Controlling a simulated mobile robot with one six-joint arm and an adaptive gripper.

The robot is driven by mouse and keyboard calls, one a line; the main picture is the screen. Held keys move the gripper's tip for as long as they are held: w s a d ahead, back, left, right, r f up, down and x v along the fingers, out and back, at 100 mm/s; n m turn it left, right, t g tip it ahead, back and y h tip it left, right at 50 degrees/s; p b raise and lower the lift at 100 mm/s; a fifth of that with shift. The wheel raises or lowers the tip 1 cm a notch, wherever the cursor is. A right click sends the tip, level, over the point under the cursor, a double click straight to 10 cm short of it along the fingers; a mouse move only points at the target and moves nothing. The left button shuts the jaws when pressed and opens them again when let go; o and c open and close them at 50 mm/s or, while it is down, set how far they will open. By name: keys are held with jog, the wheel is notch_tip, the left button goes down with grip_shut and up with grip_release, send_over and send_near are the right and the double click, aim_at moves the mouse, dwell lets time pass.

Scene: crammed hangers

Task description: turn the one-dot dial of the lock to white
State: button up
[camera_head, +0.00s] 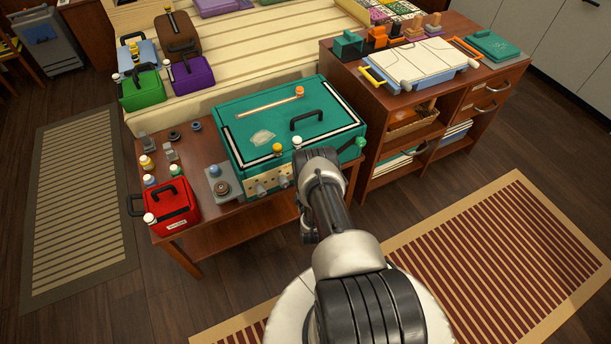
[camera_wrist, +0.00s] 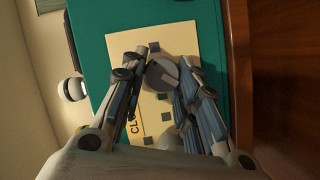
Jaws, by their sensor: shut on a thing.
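The teal case (camera_head: 290,115) stands on the wooden table, with a cream lock panel (camera_head: 264,187) carrying grey dials on its front. In the wrist view the cream panel (camera_wrist: 187,40) bears part of a word, "CLO", and small dark squares. A round grey dial (camera_wrist: 162,76) on it sits between the fingertips of my gripper (camera_wrist: 168,63), which is shut on it. The dot marks and the colour the dial points to are too small to read. In the head view my arm hides the fingertips and the panel's right part.
A red box (camera_head: 172,207) and a small grey device (camera_head: 222,186) stand left of the case. A wooden cabinet (camera_head: 375,120) with a tray stands close to its right. Coloured bottle-like pieces sit on and around the case.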

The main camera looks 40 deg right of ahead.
jog(key=n, duration=0.2)
jog(key=n+t+h, duration=0.1)
jog(key=shift+s+f+n, duration=0.1)
jog(key=shift+f+n, duration=0.15)
jog(key=shift+n, duration=0.15)
jog(key=shift+n+t+h, duration=0.3)
jog(key=shift+n+t, duration=0.4)
jog(key=shift+n, duration=0.9)
jog(key=o, duration=1.1)
jog(key=shift+c, duration=0.2)
